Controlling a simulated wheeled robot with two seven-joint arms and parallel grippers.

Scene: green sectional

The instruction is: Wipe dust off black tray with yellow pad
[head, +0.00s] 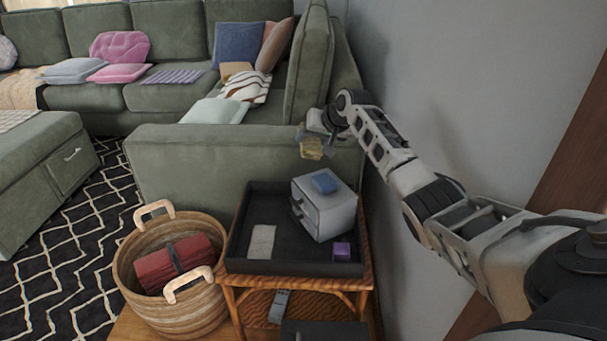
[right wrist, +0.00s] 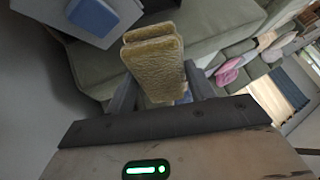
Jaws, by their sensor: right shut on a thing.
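The black tray (head: 240,245) sits on a small wooden side table. A grey box with drawers, a flat pale grey piece and a small purple block are in it. My right gripper (head: 314,136) is raised above and behind the tray, beside the sofa arm. It is shut on the yellow pad (head: 311,148), which also shows between the fingers in the right wrist view (right wrist: 156,62). The pad is apart from the tray. Dust cannot be made out on the tray at this size. My left gripper is not in view.
The grey box (head: 328,213) with a blue item (head: 325,181) on top fills the tray's back right. The purple block (head: 342,249) and pale piece (head: 262,242) lie in front. A wicker basket (head: 140,265) stands left; the wall (head: 440,80) is close on the right.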

